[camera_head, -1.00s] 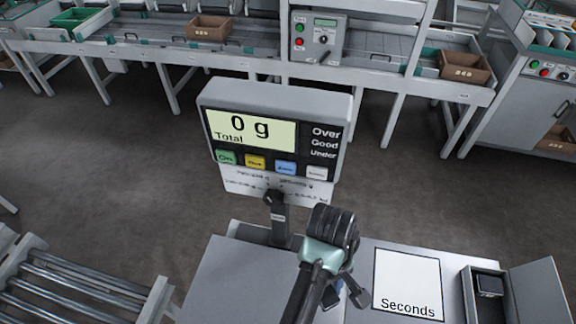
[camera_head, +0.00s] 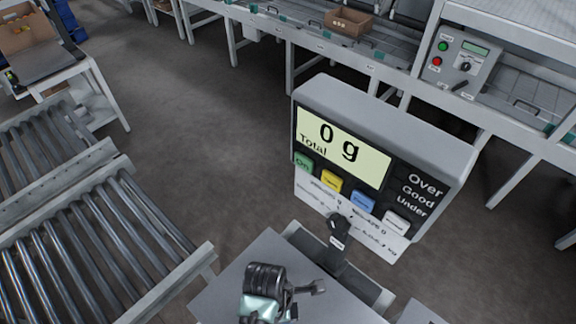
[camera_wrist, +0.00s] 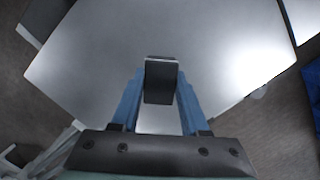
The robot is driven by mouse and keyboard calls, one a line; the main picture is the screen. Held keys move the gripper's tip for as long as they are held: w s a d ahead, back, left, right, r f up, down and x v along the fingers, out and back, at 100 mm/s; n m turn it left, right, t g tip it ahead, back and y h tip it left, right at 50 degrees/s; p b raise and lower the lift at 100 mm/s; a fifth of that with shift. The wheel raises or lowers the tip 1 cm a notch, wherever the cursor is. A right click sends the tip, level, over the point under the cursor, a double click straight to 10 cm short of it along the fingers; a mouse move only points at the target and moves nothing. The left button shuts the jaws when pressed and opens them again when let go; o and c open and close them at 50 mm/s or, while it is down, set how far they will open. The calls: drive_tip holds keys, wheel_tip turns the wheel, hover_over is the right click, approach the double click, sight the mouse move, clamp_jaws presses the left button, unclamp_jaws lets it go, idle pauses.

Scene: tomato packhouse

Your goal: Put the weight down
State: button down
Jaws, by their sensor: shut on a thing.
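My gripper (camera_wrist: 160,88) is shut on a small dark block-shaped weight (camera_wrist: 160,82), held between its two blue fingers in the wrist view. Below it is the bare grey metal plate (camera_wrist: 90,50) of the scale. The display reads 0 g; I cannot tell how wide the gap is between weight and plate. In the head view my wrist is over the plate (camera_head: 225,290), at the bottom, and hides the fingers and the weight. The scale's display unit (camera_head: 380,165) stands on a short post behind the plate.
A roller conveyor (camera_head: 100,240) lies left of the scale. A packing line with a brown crate (camera_head: 348,22) and a control box (camera_head: 463,62) runs along the back. Grey floor between them is open. The plate around the weight is clear.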

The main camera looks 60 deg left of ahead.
drive_tip(key=shift+w+f+b, duration=0.1)
drive_tip(key=shift+f+b, duration=0.25)
drive_tip(key=shift+f, duration=1.85)
drive_tip(key=shift+f, duration=0.1)
drive_tip(key=shift+c, duration=2)
unclamp_jaws()
drive_tip(key=shift+f, duration=0.1)
drive_tip(key=r, duration=0.4)
drive_tip(key=s+r+p, duration=0.1)
drive_tip(key=r, duration=0.3)
drive_tip(key=a+r+p, duration=0.1)
drive_tip(key=r, duration=0.3)
drive_tip(key=shift+s, duration=0.25)
drive_tip(key=shift+r, duration=0.15)
